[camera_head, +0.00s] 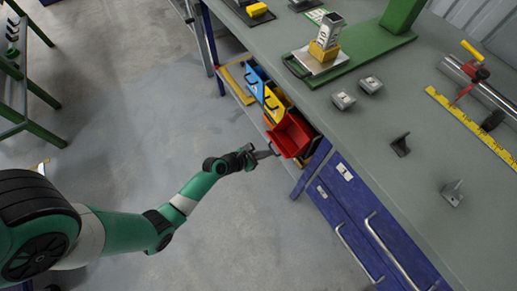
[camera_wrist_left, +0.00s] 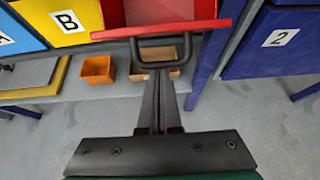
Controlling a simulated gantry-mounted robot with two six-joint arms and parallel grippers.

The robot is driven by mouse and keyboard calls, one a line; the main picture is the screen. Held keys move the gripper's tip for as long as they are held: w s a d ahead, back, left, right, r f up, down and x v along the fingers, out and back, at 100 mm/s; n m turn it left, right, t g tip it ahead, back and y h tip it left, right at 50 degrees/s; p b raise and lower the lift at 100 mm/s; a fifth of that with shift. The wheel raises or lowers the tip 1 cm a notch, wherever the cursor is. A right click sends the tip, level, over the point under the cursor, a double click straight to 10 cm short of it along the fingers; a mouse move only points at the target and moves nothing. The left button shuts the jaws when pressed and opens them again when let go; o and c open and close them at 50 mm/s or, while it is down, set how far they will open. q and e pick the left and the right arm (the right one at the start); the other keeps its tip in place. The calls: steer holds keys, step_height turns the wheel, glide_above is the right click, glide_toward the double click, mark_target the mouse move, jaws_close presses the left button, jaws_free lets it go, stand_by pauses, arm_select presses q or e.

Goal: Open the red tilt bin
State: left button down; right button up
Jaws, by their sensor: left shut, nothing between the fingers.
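The red tilt bin (camera_head: 290,136) is tilted forward out of the row under the table edge, and its open inside shows. In the left wrist view its red front rim (camera_wrist_left: 210,27) crosses the top, with a black loop handle (camera_wrist_left: 187,48) on it. My left gripper (camera_head: 270,153) is at the front of the bin. In the wrist view its fingers (camera_wrist_left: 159,74) are shut together with nothing between them, their tips at the handle. I cannot tell whether they touch it. My right gripper is not in view.
A yellow bin marked B (camera_wrist_left: 85,22) and a blue bin (camera_head: 255,80) stand beside the red one. A small orange box (camera_wrist_left: 97,70) sits on the shelf below. Blue drawers (camera_head: 345,215) with bar handles lie to the right. The floor (camera_head: 150,120) in front is clear.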

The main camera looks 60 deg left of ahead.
arm_select(q)
step_height(320, 180, down, 4)
steer(key=b, duration=0.3)
steer(key=p+v, duration=0.6)
steer(key=v, duration=0.5)
steer(key=shift+f, duration=0.2)
